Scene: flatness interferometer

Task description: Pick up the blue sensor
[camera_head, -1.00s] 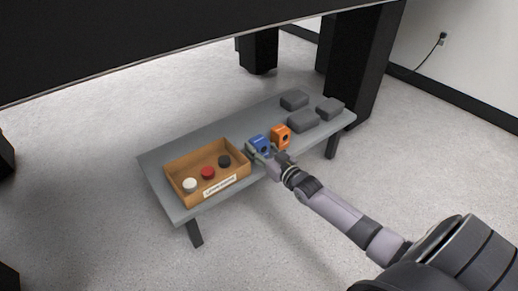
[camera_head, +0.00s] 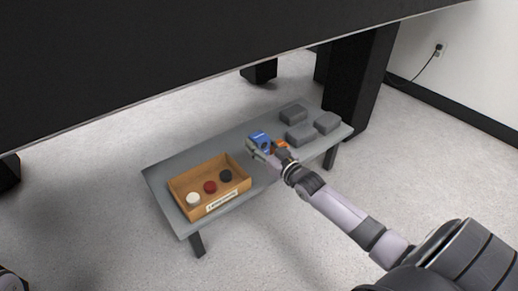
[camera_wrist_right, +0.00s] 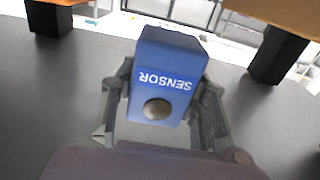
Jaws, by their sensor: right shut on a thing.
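The blue sensor (camera_head: 260,141) is between the fingers of my right gripper (camera_head: 265,150), above the grey bench (camera_head: 160,176). In the right wrist view the blue sensor (camera_wrist_right: 168,75) fills the middle. Its white SENSOR lettering is upside down and a round, dull spot sits below it. The fingers of my right gripper (camera_wrist_right: 160,112) press on both sides of it. My left gripper cannot be made out in the head view.
An orange sensor (camera_head: 281,147) stands partly hidden behind my right gripper. A wooden tray (camera_head: 178,200) with white, red and black round pieces is on the bench's left. Several grey blocks (camera_head: 292,115) are at the far right. A large dark tabletop (camera_head: 200,60) overhangs the background.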

